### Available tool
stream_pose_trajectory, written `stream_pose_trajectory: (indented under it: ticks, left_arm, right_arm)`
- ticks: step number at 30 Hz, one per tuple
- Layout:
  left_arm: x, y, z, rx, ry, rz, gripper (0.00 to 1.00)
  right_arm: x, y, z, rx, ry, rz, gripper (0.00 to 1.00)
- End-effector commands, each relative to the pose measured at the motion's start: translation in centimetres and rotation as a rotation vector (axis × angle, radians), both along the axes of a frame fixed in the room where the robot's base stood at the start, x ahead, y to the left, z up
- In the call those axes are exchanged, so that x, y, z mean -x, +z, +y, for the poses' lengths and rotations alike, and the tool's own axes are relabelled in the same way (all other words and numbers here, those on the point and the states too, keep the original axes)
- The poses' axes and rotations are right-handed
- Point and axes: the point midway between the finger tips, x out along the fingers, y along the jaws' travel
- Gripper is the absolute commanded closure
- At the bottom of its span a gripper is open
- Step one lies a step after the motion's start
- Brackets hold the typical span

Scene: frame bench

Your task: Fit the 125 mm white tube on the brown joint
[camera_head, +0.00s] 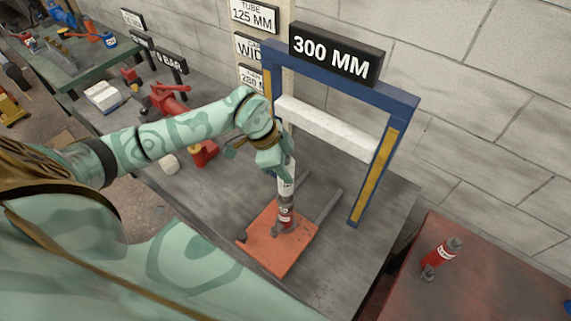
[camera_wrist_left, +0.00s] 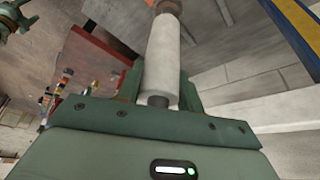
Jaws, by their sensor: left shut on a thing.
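The white tube (camera_head: 286,187) stands nearly upright, its upper part hidden by my left gripper (camera_head: 276,165). My left gripper is shut on the tube. The brown joint (camera_head: 286,212) is below it on an orange plate (camera_head: 265,249). The tube's lower end meets the joint in the head view; I cannot tell how far it is seated. In the left wrist view the white tube (camera_wrist_left: 163,55) runs up from my left gripper to a brown part (camera_wrist_left: 168,6) at the top edge. A dark stub (camera_wrist_left: 158,101) shows at the tube's near end. My right gripper is not in view.
A blue frame (camera_head: 402,97) with a white bar (camera_head: 325,127) and a "300 MM" sign (camera_head: 336,53) stands right behind the plate. A red bottle-like part (camera_head: 441,254) lies on the separate red table (camera_head: 480,290).

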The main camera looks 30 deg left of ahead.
Motion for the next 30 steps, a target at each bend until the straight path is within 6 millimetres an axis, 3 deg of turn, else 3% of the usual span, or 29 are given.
stream_pose_trajectory:
  ticks: [30]
  left_arm:
    - [-0.04,-0.18,0.0,0.0,0.0,-0.001,0.98]
  right_arm:
    - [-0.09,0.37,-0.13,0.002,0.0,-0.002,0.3]
